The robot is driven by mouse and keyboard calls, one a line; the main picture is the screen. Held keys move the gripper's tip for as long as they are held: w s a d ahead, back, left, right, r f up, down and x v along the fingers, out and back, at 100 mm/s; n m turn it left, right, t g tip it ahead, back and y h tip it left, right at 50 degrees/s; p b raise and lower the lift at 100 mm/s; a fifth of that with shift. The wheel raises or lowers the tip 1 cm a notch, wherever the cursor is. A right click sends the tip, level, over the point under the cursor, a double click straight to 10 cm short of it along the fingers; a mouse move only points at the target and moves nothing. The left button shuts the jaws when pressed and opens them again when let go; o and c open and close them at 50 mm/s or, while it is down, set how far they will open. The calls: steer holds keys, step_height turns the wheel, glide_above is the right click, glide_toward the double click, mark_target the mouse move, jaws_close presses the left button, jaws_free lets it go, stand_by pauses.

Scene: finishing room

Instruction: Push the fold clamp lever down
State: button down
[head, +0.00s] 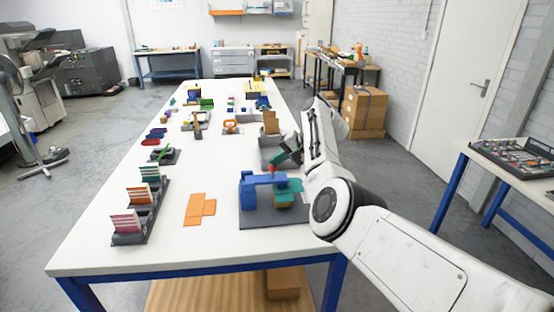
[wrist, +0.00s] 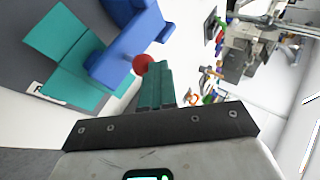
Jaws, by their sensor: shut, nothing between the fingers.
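The fold clamp is blue (head: 248,192) and stands on a dark grey base plate (head: 268,219) at the right front of the white table. Its blue lever arm (wrist: 130,45) reaches out over a teal folded blank (wrist: 65,58), also seen in the head view (head: 292,187). A red ball knob (wrist: 143,63) is at the lever's end; it looks small in the head view (head: 272,168). My gripper's teal fingers (wrist: 157,85) are shut and empty, close beside the knob. I cannot tell whether they touch it. In the head view my gripper (head: 281,158) is just above the lever.
A grey bin (head: 270,150) stands behind the clamp. An orange flat blank (head: 199,208) lies left of it, and racks of cards (head: 127,229) stand along the left edge. The white tabletop (head: 190,250) is clear in front.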

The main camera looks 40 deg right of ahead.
steer(key=shift+s+d+f, duration=0.1)
steer(key=r+p, duration=0.2)
steer(key=r, duration=0.1)
steer(key=r+p, duration=0.1)
steer(key=p, duration=0.1)
steer(key=shift+w+a+r, duration=0.2)
steer(key=shift+a+r, duration=0.1)
steer(key=shift+a, duration=0.1)
steer(key=b+v, duration=0.2)
steer(key=v, duration=0.7)
steer(key=shift+s+d+f+b, duration=0.2)
steer(key=shift+s+d+b, duration=0.15)
steer(key=shift+s, duration=0.15)
